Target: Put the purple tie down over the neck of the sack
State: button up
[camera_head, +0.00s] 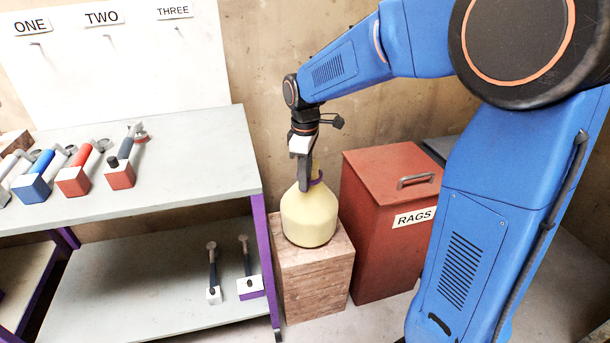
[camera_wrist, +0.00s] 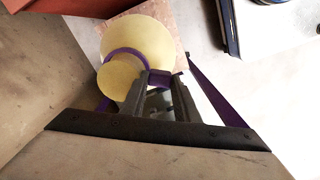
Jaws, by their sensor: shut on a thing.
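The sack (camera_head: 309,215) is pale yellow and round, and stands upright on a wooden block with its narrow neck (camera_head: 316,165) up. The purple tie (camera_head: 317,180) is a ring low on the neck; the neck's top stands above it. In the wrist view the tie (camera_wrist: 126,50) curves round the neck (camera_wrist: 118,77) above the sack's wide body (camera_wrist: 145,32). My gripper (camera_head: 304,186) points down beside the neck. In the wrist view my gripper (camera_wrist: 160,80) is shut on the tie's purple tab. My fingers hide part of the ring, and I cannot tell whether it rests on the sack.
The wooden block (camera_head: 312,280) stands between the grey workbench (camera_head: 190,180), with its purple leg (camera_head: 266,262), and the red RAGS bin (camera_head: 385,235). Several tools with red or blue blocks lie on the bench. A wall is close behind the sack.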

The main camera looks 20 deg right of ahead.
jog(key=o, duration=1.1)
jog(key=shift+r, duration=0.1)
notch_tip(320, 180, up, 17)
jog(key=s+d+f+m+t, duration=0.1)
jog(key=s+d+f+m, duration=0.2)
jog(key=s, duration=0.6)
jog(key=s+d+f+m+t, duration=0.2)
jog(key=s+f+m, duration=0.3)
jog(key=s, duration=0.5)
jog(key=s+d+f+m+t, duration=0.1)
jog(key=s+d+f+m, duration=0.3)
jog(key=s, duration=0.5)
jog(key=shift+s+d+f+t, duration=0.25)
jog(key=shift+d+f+t, duration=0.1)
jog(key=shift+d+t, duration=0.05)
